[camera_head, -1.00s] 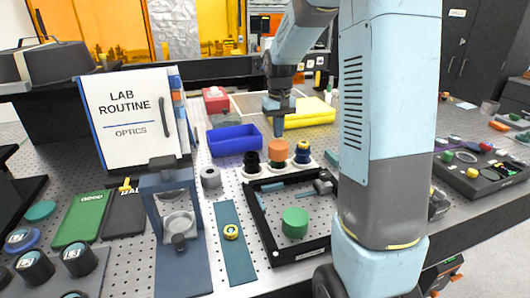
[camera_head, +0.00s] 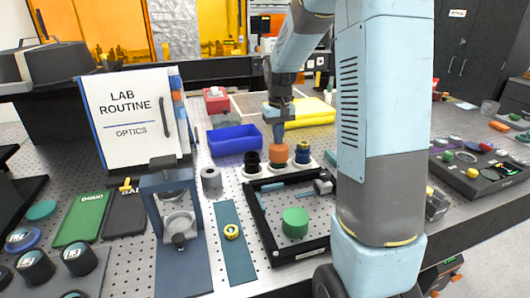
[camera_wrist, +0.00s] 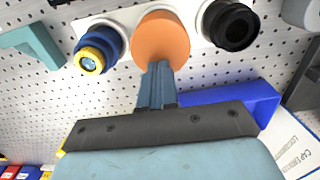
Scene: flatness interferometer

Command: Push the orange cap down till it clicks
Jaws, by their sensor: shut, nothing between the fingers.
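The orange cap (camera_head: 278,152) sits in the middle of a row on a white plate on the pegboard bench. In the wrist view the orange cap (camera_wrist: 161,38) is seen from above, round and plain. My gripper (camera_head: 278,140) is shut and empty, pointing down with its fingertips at the top of the orange cap. In the wrist view my gripper (camera_wrist: 158,68) overlaps the cap's near edge; I cannot tell how firmly it touches. A black knob (camera_head: 252,162) stands left of the cap and a blue knob (camera_head: 302,153) right of it.
A blue bin (camera_head: 235,139) stands behind and left of the row. A yellow block (camera_head: 308,112) lies behind it. A black frame with a green knob (camera_head: 295,221) lies in front. A grey ring (camera_head: 211,177) stands to the left.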

